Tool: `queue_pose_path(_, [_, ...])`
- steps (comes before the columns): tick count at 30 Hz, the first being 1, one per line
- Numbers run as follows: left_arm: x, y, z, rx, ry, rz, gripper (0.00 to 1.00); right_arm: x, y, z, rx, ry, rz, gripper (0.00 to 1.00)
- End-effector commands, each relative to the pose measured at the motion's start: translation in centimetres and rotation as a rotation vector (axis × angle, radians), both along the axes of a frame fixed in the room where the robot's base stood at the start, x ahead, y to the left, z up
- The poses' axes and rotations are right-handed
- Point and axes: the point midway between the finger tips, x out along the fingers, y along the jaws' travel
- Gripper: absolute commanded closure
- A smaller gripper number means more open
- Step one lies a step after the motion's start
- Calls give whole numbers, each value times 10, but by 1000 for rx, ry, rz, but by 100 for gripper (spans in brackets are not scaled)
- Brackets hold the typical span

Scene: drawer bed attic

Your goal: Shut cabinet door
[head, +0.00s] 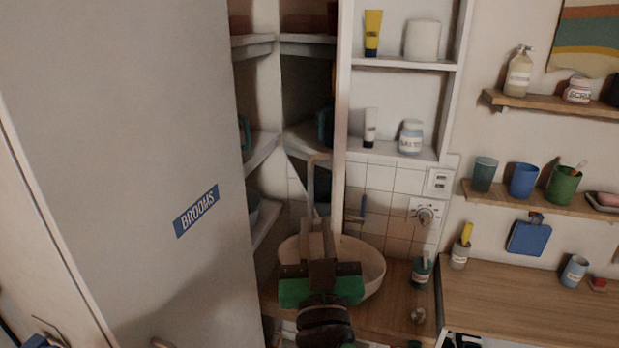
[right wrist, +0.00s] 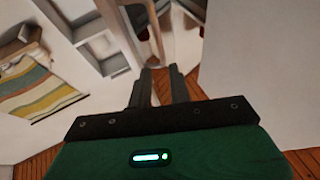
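A tall pale grey door (head: 130,130) with a blue BROOMS label (head: 196,211) fills the left of the head view. It stands beside open shelves (head: 262,150), whose inside shows past its right edge. My right gripper (head: 318,228) is low in the middle of the head view, right of the door and in front of a round cream basin (head: 368,270). In the right wrist view its two dark fingers (right wrist: 159,70) stand slightly apart with nothing between them. A plain pale panel (right wrist: 255,75) is to their right, apart from them. I do not see my left gripper.
A narrow white shelf unit (head: 405,64) with tubes and jars stands right of the open shelves. A wooden counter (head: 520,310) with small bottles runs along the right. Wall shelves (head: 545,202) with cups hang above it.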

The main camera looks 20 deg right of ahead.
Motion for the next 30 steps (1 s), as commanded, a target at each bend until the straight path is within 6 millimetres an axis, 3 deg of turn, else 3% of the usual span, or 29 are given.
queue_pose_path(9, [0,1,21,1,0,0,44,62,-15,29,3,-1,-1,80])
queue_pose_path(15, [0,0,26,0,0,-1,44,85,-20,38,2,-1,0,80])
queue_pose_path(27, [0,0,27,0,1,-1,44,93,-22,40,1,-1,0,80])
queue_pose_path(28, [0,0,27,0,1,-1,44,93,-22,40,1,-1,0,82])
queue_pose_path(30, [0,0,27,0,1,-1,44,93,-22,39,1,-1,0,96])
